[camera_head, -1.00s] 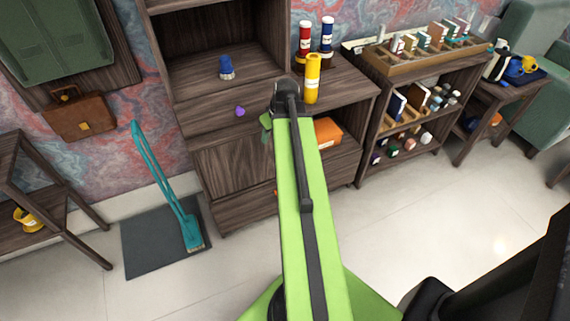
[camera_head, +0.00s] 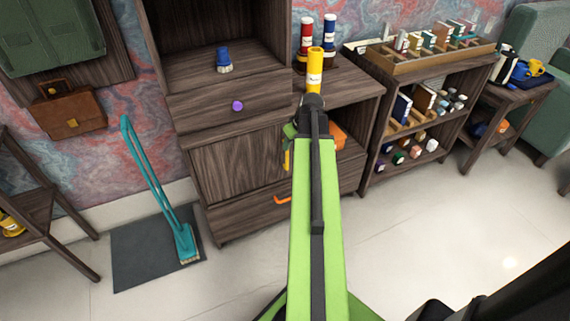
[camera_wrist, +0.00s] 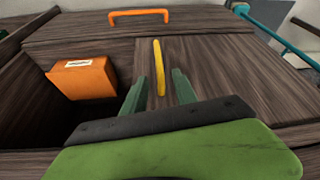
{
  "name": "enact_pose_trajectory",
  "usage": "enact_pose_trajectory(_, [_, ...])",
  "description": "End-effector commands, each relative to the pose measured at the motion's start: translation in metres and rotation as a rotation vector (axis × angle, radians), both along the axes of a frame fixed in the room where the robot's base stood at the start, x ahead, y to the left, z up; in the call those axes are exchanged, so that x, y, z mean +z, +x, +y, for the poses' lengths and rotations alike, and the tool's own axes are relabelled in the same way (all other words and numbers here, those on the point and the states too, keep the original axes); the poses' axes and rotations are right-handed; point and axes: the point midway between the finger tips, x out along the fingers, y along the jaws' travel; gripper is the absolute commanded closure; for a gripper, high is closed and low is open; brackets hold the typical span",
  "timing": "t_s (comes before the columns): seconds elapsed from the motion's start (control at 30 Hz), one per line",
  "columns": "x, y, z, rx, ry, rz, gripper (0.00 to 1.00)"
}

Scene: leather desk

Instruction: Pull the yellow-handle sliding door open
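The yellow handle (camera_wrist: 159,68) is an upright bar on the wooden sliding door (camera_wrist: 215,75) in the wrist view. In the head view the handle (camera_head: 287,158) shows just left of my green arm, at the right edge of the door (camera_head: 235,165). My gripper (camera_wrist: 159,88) is open, with its two green fingers on either side of the handle's near end in the picture. I cannot tell whether they touch it. Beside the door, an open compartment holds an orange box (camera_wrist: 84,78). In the head view my gripper is mostly hidden behind the arm.
An orange drawer handle (camera_head: 282,199) is below the door. A purple knob (camera_head: 237,105) is on the drawer above. A yellow bottle (camera_head: 314,70) stands on the cabinet top. A teal broom (camera_head: 160,190) stands on a dark mat (camera_head: 130,255) at left. The floor right of the cabinet is clear.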

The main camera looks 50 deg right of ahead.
Motion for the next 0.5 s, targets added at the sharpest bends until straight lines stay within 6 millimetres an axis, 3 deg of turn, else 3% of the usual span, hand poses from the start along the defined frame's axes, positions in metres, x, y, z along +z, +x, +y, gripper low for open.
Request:
enact_pose_trajectory(0.03, [-0.022, 0.005, -0.002, 0.001, 0.000, 0.000, 0.66])
enact_pose_trajectory(0.23, [-0.062, 0.021, -0.005, 0.000, 0.000, 0.000, 0.66])
enact_pose_trajectory(0.37, [-0.077, 0.029, -0.006, 0.000, 0.000, 0.000, 0.66])
enact_pose_trajectory(0.5, [-0.080, 0.032, -0.006, -0.001, 0.000, -0.001, 0.66])
